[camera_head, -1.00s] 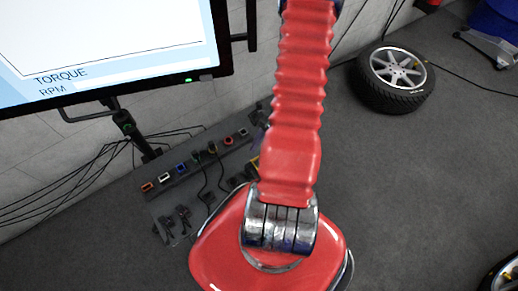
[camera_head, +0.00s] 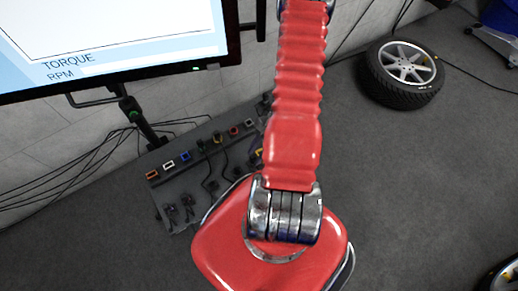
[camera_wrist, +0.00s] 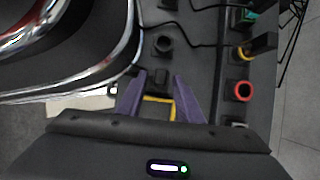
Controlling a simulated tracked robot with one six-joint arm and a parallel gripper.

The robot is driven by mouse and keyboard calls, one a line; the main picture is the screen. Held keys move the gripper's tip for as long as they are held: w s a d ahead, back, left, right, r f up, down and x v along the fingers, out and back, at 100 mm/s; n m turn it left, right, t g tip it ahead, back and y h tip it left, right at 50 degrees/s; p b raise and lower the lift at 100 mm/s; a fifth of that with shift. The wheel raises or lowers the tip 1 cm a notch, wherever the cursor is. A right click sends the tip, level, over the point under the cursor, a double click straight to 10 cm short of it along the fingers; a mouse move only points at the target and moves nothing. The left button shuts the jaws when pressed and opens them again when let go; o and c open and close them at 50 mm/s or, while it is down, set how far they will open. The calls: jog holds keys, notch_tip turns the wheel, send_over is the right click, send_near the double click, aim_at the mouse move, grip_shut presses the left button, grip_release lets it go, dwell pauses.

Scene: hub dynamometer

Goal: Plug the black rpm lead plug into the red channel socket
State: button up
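The red channel socket (camera_wrist: 243,91) is a red ring on the panel, right of my gripper in the wrist view. It also shows in the head view as a small red-fronted block (camera_head: 234,131). My gripper (camera_wrist: 160,77) is open, its two purple fingers apart above the panel. A small dark block (camera_wrist: 160,76) lies between the fingertips, with a gap on each side, and a yellow outline shows below it. A round black piece (camera_wrist: 163,44) stands beyond the fingertips. I cannot tell which black piece is the rpm plug. My arm hides the gripper in the head view.
Black cables lead to the yellow socket (camera_wrist: 244,53) and green socket (camera_wrist: 249,15), with plugs at both. A grey socket (camera_wrist: 239,125) sits beside the red one. Several dark connectors (camera_head: 171,212) lie on the panel's left. The monitor (camera_head: 110,45) overhangs; a wheel (camera_head: 401,75) lies right.

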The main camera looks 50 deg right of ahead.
jog(key=shift+w+a+f, duration=0.1)
jog(key=shift+a+f, duration=0.2)
jog(key=shift+f, duration=0.35)
jog(key=shift+c, duration=0.2)
grip_shut()
jog(key=shift+r, duration=0.15)
jog(key=shift+r, duration=0.35)
jog(key=shift+r, duration=0.7)
jog(key=shift+r, duration=0.35)
jog(key=shift+r, duration=0.35)
jog(key=shift+r, duration=0.35)
